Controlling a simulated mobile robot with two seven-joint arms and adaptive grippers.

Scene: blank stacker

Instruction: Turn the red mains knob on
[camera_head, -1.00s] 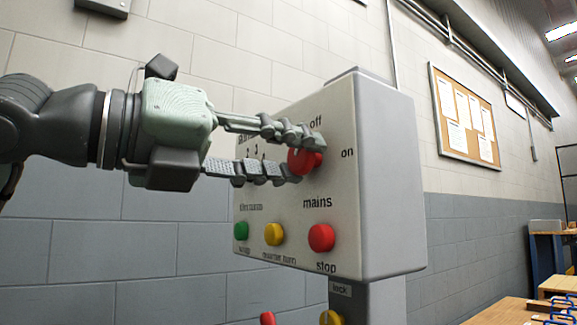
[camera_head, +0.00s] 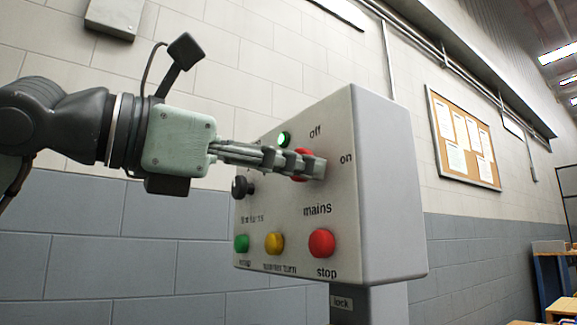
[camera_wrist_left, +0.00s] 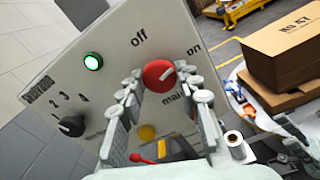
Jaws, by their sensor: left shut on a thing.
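The red mains knob (camera_head: 304,153) is on the front of the grey control box, between the "off" and "on" labels. In the head view my left gripper (camera_head: 316,168) covers most of it. My left gripper (camera_wrist_left: 160,84) is shut on the knob, one finger on each side. A green lamp (camera_head: 284,139) above the knob is lit; it also shows in the left wrist view (camera_wrist_left: 93,62).
A black selector knob (camera_head: 242,187) is left of the gripper. Below are green (camera_head: 241,243), yellow (camera_head: 274,243) and red stop (camera_head: 321,243) buttons. Beyond the box, a cardboard box (camera_wrist_left: 290,50) lies at the right in the wrist view.

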